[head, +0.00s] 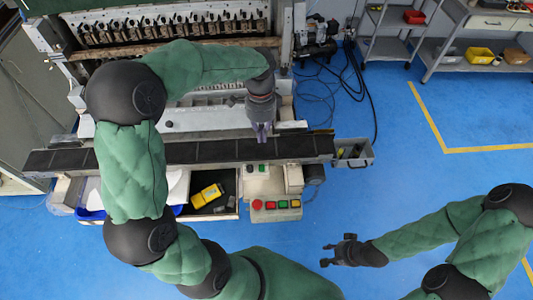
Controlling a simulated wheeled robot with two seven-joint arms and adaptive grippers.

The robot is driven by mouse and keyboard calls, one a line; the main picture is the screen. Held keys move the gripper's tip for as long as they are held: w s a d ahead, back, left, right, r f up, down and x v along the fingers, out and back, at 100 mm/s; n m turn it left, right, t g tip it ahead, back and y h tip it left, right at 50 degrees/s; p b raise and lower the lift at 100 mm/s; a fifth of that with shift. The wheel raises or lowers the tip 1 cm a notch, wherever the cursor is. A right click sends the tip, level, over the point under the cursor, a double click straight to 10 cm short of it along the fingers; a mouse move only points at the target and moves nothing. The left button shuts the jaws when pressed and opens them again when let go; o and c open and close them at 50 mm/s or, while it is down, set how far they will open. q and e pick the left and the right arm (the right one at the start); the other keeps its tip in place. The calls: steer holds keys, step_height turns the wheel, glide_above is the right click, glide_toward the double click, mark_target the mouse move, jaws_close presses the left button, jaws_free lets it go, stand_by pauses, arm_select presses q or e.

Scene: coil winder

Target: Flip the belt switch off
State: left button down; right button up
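A beige control box (274,214) with a row of red, green and yellow buttons stands at the front of the machine, just below the dark conveyor belt (215,151). A large red button (257,204) is at its left end. I cannot make out which control is the belt switch or its position. My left gripper (262,138) points down over the belt, above and slightly left of the control box and apart from its buttons. Its fingertips look close together; whether they are shut is unclear. My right gripper (325,254) is open and empty over the blue floor, below and right of the box.
An open drawer (232,210) with a yellow item (207,195) lies left of the control box. A grey bin (354,153) hangs at the belt's right end. Cables (357,85) lie on the floor at the back. The floor (400,165) to the right is clear.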

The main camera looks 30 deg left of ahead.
mark_target(263, 171)
arm_select(q)
steer(key=shift+r, duration=0.15)
steer(key=b+x, duration=0.2)
steer(key=x, duration=1.2)
steer(key=shift+b, duration=0.3)
